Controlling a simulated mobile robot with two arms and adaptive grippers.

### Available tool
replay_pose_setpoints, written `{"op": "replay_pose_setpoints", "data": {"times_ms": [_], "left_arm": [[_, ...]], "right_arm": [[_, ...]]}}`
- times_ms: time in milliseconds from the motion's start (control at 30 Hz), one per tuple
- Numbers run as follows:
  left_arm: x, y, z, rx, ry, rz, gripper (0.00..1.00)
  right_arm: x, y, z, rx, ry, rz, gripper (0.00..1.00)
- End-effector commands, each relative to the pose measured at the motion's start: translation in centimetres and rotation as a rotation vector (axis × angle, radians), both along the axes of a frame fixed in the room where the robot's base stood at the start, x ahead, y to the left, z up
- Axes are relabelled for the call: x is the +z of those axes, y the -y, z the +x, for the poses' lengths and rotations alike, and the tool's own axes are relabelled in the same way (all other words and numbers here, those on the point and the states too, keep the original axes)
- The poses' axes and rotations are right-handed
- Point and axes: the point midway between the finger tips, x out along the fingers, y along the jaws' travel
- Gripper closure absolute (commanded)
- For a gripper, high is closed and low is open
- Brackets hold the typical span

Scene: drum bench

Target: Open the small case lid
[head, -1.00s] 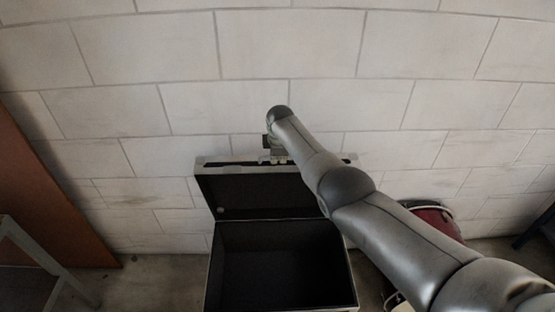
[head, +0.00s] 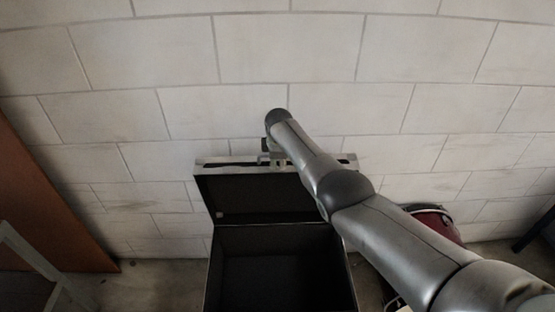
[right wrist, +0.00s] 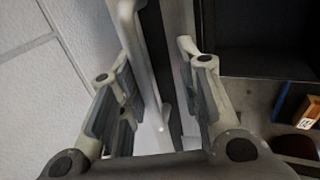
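The small case (head: 212,270) stands on the floor by the wall, with its dark inside showing. Its lid (head: 250,196) is raised, standing up and leaning towards the wall. My right gripper (head: 273,150) is at the middle of the lid's top edge, partly hidden by my wrist. In the right wrist view its two fingers (right wrist: 155,85) are spread, with the lid's metal edge (right wrist: 165,30) and a light bar, probably the handle, between them. Gaps show beside the fingers; I cannot tell whether either touches. My left gripper is out of view.
A white block wall (head: 330,50) is close behind the lid. A dark red drum (head: 437,221) stands right of the case, partly behind my right arm. A brown panel (head: 50,210) and a grey metal frame (head: 35,262) are at the left. Some floor left of the case is clear.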

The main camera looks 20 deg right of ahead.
Motion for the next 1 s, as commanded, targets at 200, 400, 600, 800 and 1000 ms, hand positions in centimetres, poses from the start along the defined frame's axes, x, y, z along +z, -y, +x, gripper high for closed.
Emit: {"op": "replay_pose_setpoints", "data": {"times_ms": [200,400,600,800,1000], "left_arm": [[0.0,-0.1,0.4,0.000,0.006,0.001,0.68],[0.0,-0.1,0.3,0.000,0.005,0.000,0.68],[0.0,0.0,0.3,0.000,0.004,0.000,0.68],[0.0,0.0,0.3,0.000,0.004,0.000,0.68],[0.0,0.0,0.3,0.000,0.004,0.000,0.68]], "right_arm": [[0.3,0.0,0.0,-0.001,0.001,0.001,0.69],[1.5,-0.1,-0.4,-0.001,0.003,0.000,0.69],[2.9,-0.4,-1.2,0.000,0.001,0.001,0.69],[5.3,-0.6,-2.2,-0.001,0.003,0.000,0.69],[8.0,-1.0,-3.3,0.000,0.002,-0.001,0.69]]}}
